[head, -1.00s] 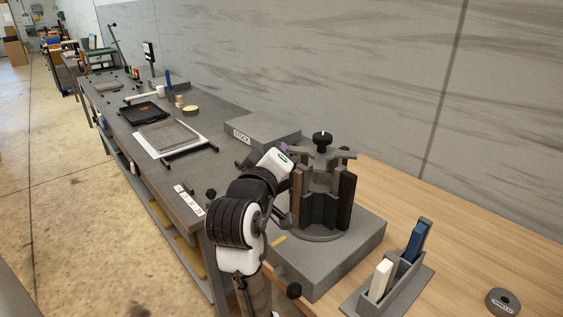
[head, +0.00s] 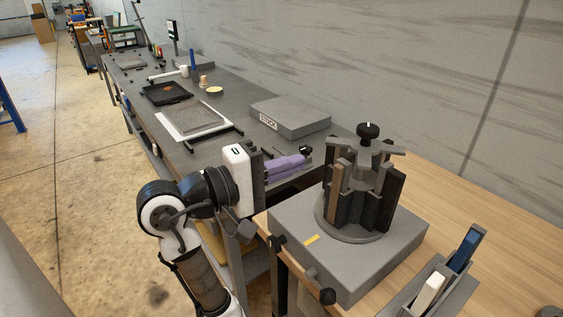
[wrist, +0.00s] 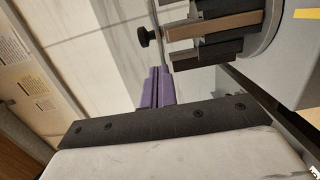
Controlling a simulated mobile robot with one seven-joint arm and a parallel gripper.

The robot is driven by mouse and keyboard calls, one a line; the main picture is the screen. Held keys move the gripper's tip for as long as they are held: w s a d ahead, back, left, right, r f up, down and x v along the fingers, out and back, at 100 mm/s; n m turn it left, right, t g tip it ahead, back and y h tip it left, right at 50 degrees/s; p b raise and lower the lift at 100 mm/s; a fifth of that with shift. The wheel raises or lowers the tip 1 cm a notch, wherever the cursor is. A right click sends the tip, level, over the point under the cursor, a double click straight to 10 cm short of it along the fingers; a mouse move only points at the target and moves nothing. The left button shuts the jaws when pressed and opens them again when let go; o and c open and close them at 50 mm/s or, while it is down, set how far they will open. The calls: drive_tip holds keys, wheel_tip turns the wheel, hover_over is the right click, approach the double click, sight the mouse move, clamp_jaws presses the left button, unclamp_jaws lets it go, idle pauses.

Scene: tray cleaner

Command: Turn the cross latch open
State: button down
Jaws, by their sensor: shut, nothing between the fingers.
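The cross latch (head: 376,148) is a grey cross-shaped piece with several arms, on top of the round fixture (head: 340,233) on a grey block. A black knob (head: 368,131) with a white mark stands upright at its centre. The knob also shows in the wrist view (wrist: 144,37), beside the fixture's brown and dark upright plates (wrist: 205,27). My gripper (head: 304,159) has purple fingers, which also show in the wrist view (wrist: 158,75). The fingers are together and empty, left of the latch and apart from it. The far side of the latch is hidden.
A grey block marked STOCK (head: 290,117) lies on the dark bench behind my gripper. A holder (head: 440,290) with a blue and a white piece stands at the front right. The wooden tabletop (head: 480,205) right of the fixture is clear.

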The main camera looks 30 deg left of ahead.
sight(339, 167)
drive_tip(key=shift+w+d+p, duration=1.25)
drive_tip(key=shift+w+d, duration=1.95)
drive_tip(key=shift+w, duration=0.05)
